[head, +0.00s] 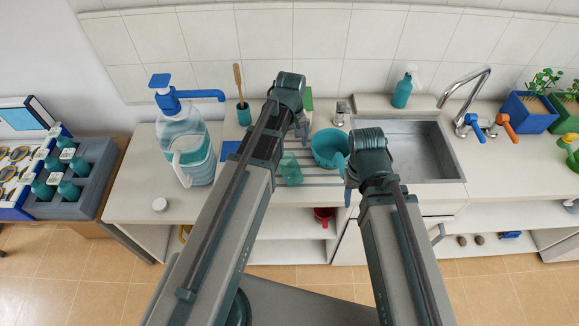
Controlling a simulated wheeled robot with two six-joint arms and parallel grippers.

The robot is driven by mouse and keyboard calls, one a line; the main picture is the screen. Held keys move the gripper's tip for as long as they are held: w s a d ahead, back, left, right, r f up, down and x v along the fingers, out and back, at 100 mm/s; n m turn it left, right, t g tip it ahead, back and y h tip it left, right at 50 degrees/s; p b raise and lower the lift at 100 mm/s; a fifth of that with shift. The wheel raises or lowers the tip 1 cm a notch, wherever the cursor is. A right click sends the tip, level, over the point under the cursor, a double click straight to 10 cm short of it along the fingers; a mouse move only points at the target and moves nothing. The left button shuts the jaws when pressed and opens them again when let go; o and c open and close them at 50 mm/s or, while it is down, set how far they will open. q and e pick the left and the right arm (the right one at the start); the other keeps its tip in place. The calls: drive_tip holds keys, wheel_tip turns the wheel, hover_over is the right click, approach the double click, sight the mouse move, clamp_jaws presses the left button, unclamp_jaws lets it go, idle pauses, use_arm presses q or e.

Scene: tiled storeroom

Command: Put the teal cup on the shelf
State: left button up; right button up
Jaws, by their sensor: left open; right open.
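A translucent teal cup (291,170) stands on the ribbed drainboard of the counter, just right of my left forearm. A teal bowl-like vessel (327,148) is to its right, partly covered by my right wrist. My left gripper (303,128) is open and points down above the back of the drainboard, beyond the cup; its fingers are small and partly hidden. My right gripper (348,194) is open, hanging near the counter's front edge to the right of the cup. Open shelf boards (285,250) show below the counter, partly hidden by my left arm.
A large water bottle (200,165) with a blue pump stands left, with a clear jug (187,160) in front. A red cup (324,214) is under the counter. The sink (420,150), faucet (468,98) and spray bottle (404,91) are right. A grey crate (85,190) is far left.

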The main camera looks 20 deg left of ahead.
sight(290, 164)
use_arm(q)
drive_tip(key=shift+w+f+b, duration=0.1)
drive_tip(key=shift+f+b, duration=6.65)
drive_tip(key=shift+f, duration=0.15)
drive_tip(key=shift+r, duration=0.1)
drive_tip(key=shift+c, duration=0.2)
drive_tip(key=c, duration=1.3)
drive_tip(key=shift+r, duration=0.15)
